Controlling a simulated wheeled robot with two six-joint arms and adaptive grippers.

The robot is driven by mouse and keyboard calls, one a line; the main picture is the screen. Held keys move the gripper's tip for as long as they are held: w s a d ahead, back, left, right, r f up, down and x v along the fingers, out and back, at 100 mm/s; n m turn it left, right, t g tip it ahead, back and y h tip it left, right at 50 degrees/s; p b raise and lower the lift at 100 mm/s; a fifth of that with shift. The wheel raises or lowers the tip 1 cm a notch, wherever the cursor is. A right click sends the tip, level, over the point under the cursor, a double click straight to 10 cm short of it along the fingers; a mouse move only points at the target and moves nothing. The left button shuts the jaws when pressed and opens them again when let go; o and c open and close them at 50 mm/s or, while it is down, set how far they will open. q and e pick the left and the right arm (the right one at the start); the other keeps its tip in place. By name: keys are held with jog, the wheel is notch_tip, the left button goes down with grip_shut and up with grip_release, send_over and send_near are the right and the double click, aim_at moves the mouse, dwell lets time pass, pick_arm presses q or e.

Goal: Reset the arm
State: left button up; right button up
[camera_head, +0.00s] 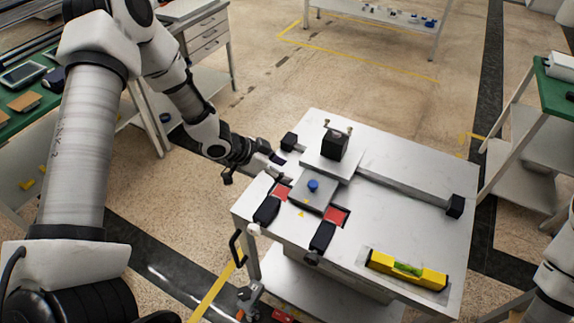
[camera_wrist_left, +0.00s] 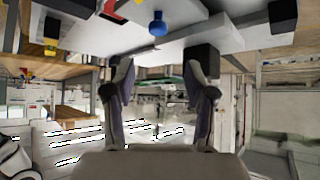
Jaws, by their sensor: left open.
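My left arm comes in from the left in the head view. Its gripper (camera_head: 254,162) is at the left edge of the white gantry table (camera_head: 400,165). In the left wrist view the two fingers of the left gripper (camera_wrist_left: 159,88) are spread apart, with nothing between them. That view appears upside down, with the tabletop and a blue knob (camera_wrist_left: 158,22) at its top edge. In the head view the blue knob (camera_head: 313,185) sits on a grey plate, just right of the gripper and apart from it. My right gripper is out of view.
A black block (camera_head: 333,145) stands on the table's slide, and a rail (camera_head: 405,186) runs right to a black end stop. Red pads and black handles lie near the front left. A yellow level (camera_head: 408,269) lies at the front right. Green-topped benches stand left and right.

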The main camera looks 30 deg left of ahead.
pick_arm(q)
jog(key=s+f+n+g+y+b, duration=0.1)
jog(key=s+f+n+g+y, duration=0.1)
jog(key=s+f, duration=0.4)
jog(key=s+d+f+n+g+y+b, duration=0.1)
jog(key=s+f+n, duration=0.3)
jog(key=s, duration=0.9)
jog(key=s+d+f+n+g+y+b, duration=0.1)
jog(key=s+f+n+g+y, duration=0.2)
jog(key=s+f, duration=0.5)
jog(key=shift+s+f+n+y+b, duration=0.3)
jog(key=shift+s+n+b, duration=0.1)
jog(key=shift+s, duration=0.7)
jog(key=shift+s+r, duration=0.1)
